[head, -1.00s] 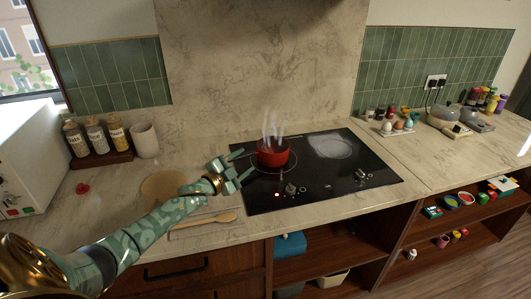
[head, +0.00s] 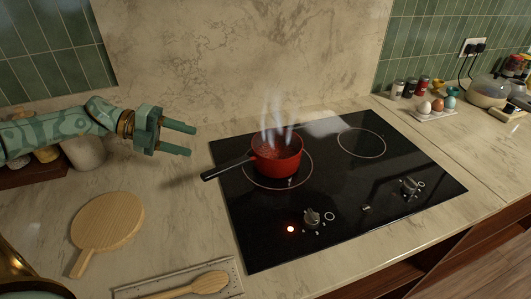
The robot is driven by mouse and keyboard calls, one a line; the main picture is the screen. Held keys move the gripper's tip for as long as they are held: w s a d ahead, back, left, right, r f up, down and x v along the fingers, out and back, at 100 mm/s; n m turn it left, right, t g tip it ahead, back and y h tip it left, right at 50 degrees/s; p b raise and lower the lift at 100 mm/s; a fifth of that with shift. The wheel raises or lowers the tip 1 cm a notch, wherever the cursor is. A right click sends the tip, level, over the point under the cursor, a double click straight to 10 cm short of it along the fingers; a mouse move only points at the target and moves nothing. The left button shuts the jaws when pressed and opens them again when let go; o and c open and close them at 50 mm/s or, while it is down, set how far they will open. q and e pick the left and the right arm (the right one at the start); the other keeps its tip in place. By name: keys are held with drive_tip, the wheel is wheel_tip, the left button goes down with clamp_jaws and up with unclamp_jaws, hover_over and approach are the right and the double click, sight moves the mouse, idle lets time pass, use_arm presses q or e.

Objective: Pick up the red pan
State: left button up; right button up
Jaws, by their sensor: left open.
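The red pan (head: 277,159) stands on the left rear ring of the black cooktop (head: 345,205), with steam rising from it. Its dark handle (head: 227,167) points left and slightly toward the front, reaching past the cooktop's left edge. My left gripper (head: 192,140) is open and empty, above the counter to the left of the pan. Its fingers point right, apart from the handle and the pan. My right gripper is not in view.
A red light glows by the left knob (head: 312,218). A round wooden board (head: 108,221) and a wooden spoon (head: 207,284) lie on the counter at left and front. An egg tray (head: 434,114) stands at the back right. Counter between board and cooktop is clear.

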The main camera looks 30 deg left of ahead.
use_arm(q)
drive_tip(key=b, duration=0.3)
approach(247, 157)
drive_tip(key=shift+w+a+f, duration=0.2)
drive_tip(key=shift+w+f, duration=0.1)
drive_tip(key=shift+f, duration=0.15)
drive_tip(key=shift+w+a+f, duration=0.2)
drive_tip(key=shift+w+f, duration=0.05)
drive_tip(key=shift+f, duration=0.25)
drive_tip(key=x, duration=0.4)
drive_tip(key=shift+w+r+b, duration=0.15)
drive_tip(key=shift+w+b, duration=0.05)
drive_tip(key=shift+b, duration=0.2)
drive_tip(key=shift+w+d, duration=0.2)
drive_tip(key=shift+d, duration=0.4)
drive_tip(key=b+x, duration=0.1)
drive_tip(key=x, duration=0.3)
drive_tip(key=shift+w+r, duration=0.1)
drive_tip(key=shift+d, duration=0.3)
clamp_jaws()
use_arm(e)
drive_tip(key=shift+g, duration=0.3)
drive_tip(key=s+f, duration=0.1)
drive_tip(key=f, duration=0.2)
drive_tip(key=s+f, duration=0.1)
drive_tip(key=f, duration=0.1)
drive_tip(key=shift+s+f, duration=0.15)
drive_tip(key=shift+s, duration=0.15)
